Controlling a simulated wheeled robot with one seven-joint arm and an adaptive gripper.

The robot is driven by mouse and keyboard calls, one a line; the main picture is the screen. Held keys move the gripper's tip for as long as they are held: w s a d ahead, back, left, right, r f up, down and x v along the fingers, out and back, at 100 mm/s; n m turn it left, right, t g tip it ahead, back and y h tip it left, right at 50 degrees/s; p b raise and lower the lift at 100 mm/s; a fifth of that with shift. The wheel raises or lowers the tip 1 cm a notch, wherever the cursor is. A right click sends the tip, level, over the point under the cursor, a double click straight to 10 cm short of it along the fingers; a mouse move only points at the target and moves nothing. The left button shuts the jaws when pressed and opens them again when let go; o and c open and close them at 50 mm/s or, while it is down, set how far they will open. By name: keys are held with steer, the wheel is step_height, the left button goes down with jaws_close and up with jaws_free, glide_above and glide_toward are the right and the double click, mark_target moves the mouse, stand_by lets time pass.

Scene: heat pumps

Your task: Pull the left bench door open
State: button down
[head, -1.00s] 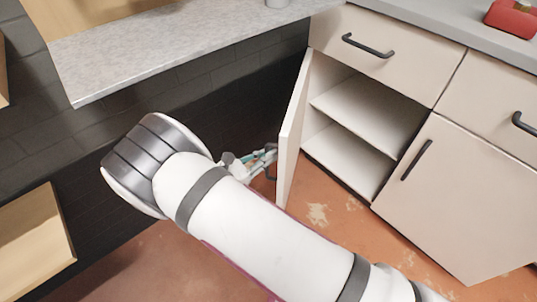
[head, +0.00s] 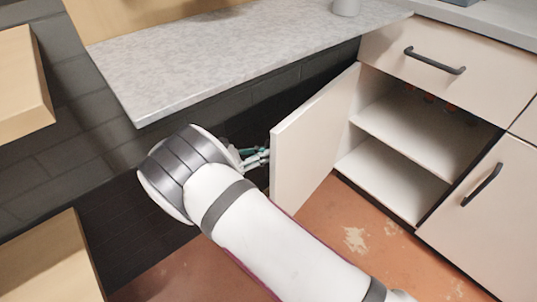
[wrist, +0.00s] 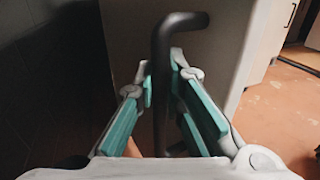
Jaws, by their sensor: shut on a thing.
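The left bench door (head: 312,142) is a pale cream panel standing well open on the left side of the cabinet. Its dark bar handle (wrist: 164,60) shows in the wrist view, running down between the fingers. My gripper (head: 254,157) is at the door's outer face near its free edge, and its tips are partly hidden in the head view. In the wrist view my gripper (wrist: 161,85) has its teal fingers on both sides of the handle, shut on it. The door panel (wrist: 215,45) fills the middle behind the handle.
The open cabinet shows a shelf (head: 425,133) inside. A closed right door (head: 500,215) and a drawer (head: 430,62) adjoin it. A grey countertop (head: 230,60) overhangs dark tiles behind my arm. Wooden panels (head: 45,260) stand at left. Orange floor (head: 360,215) is clear in front.

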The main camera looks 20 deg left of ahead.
steer(key=c, duration=1.7)
jaws_free()
steer(key=shift+o, duration=0.2)
steer(key=v, duration=1.2)
steer(key=shift+d, duration=0.1)
